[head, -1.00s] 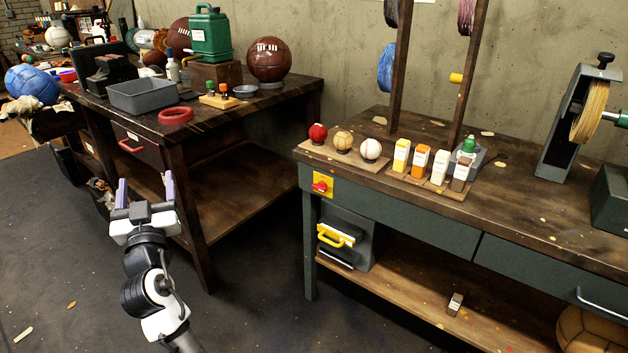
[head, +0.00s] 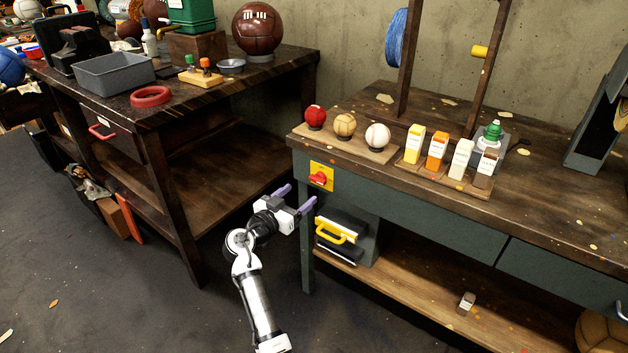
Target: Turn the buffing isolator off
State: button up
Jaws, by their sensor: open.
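The isolator is a red rotary knob (head: 318,179) on a yellow plate (head: 322,170), fixed to the front of the green bench (head: 395,205) near its left end. The knob's grip looks slightly tilted; its exact setting is too small to read. My gripper (head: 296,197) is open and empty, its two purple-grey fingers apart. It is in front of the bench's left end, a little left of and below the knob in the picture. The fingers point up and right. I see no contact with the knob or plate.
A grey box with a yellow handle (head: 336,231) sits under the bench, right of my gripper. The dark wooden table (head: 185,105) stands to the left. Balls on a wooden board (head: 350,150) stand above the knob. The floor between table and bench is clear.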

aim_at(316, 181)
jog(key=x, duration=0.8)
jog(key=shift+w+d+p, duration=0.1)
jog(key=shift+w+p, duration=0.1)
jog(key=shift+p, duration=0.2)
jog(key=c, duration=1)
